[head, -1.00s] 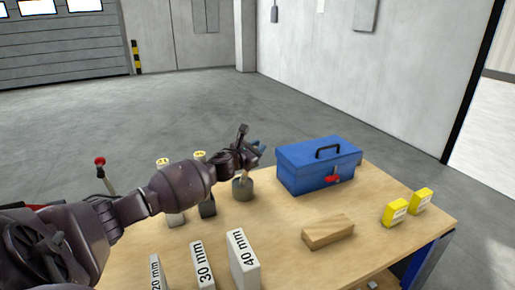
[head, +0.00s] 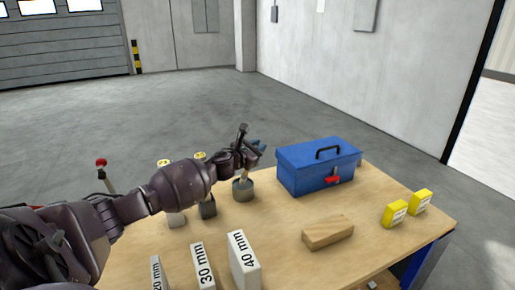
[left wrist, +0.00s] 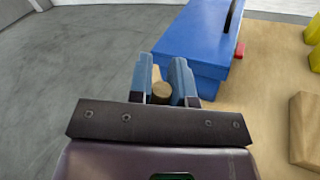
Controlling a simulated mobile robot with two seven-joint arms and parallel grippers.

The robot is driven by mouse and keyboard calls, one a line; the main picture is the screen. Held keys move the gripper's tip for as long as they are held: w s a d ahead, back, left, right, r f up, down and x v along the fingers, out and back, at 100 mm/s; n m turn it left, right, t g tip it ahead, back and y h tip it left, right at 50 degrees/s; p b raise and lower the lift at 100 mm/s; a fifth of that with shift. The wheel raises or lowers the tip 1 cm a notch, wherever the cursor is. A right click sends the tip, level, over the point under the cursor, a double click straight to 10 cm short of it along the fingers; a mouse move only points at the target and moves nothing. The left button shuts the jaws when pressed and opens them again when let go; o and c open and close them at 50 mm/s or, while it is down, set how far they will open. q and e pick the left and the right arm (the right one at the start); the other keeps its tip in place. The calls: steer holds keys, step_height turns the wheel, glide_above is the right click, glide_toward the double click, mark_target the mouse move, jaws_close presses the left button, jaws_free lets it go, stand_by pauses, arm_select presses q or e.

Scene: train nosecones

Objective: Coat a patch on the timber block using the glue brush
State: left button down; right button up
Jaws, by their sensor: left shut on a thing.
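The timber block (head: 327,232) lies flat on the workbench, right of centre; part of it also shows at the right edge of the left wrist view (left wrist: 305,130). My left gripper (head: 254,148) is over a small grey pot (head: 243,190) left of the blue toolbox. In the left wrist view its blue fingers (left wrist: 162,78) are shut on a round wooden handle (left wrist: 161,91), which looks like the glue brush. The brush's bristle end is hidden, so I cannot tell whether it is in the pot. My right gripper is out of view.
A blue toolbox (head: 318,167) stands close to the right of the left gripper. Two yellow boxes (head: 395,213) stand near the bench's right edge. White blocks marked in millimetres (head: 243,262) stand in front. Bare bench (head: 285,215) lies between pot and timber block.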

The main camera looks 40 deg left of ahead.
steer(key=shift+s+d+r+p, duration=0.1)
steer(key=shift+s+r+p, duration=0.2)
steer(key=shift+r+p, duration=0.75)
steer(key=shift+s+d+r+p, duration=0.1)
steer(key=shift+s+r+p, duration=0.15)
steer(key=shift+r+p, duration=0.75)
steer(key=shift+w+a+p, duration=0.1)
steer(key=shift+p, duration=0.25)
